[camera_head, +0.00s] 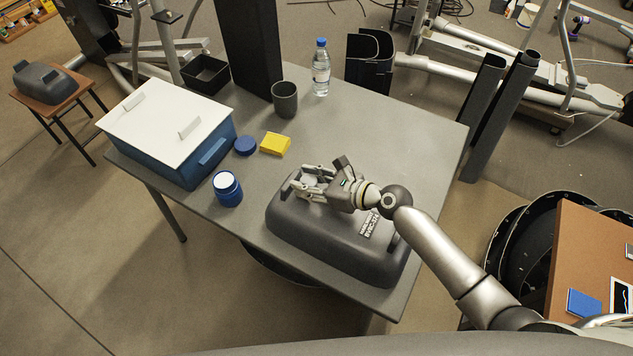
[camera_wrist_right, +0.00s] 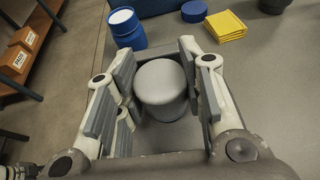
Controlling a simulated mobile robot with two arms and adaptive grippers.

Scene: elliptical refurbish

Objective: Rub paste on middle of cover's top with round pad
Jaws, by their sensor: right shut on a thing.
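The dark grey cover (camera_head: 345,240) lies on the grey table with its rounded top up and pale lettering near its right end. My right gripper (camera_head: 308,188) is over the left part of the cover's top. It is shut on the round pad, a pale grey knob-like piece (camera_wrist_right: 160,88) between the fingers in the right wrist view. I cannot tell whether the pad touches the cover. The blue jar (camera_head: 228,195) stands open left of the cover, with white at its top; it also shows in the right wrist view (camera_wrist_right: 127,32). My left gripper is out of view.
A blue lid (camera_head: 245,146), a yellow sponge or cloth (camera_head: 275,144), a dark cup (camera_head: 285,100) and a water bottle (camera_head: 321,70) stand behind the cover. A blue box with a white lid (camera_head: 165,110) is at the table's left. A brown table (camera_head: 575,250) is at right.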

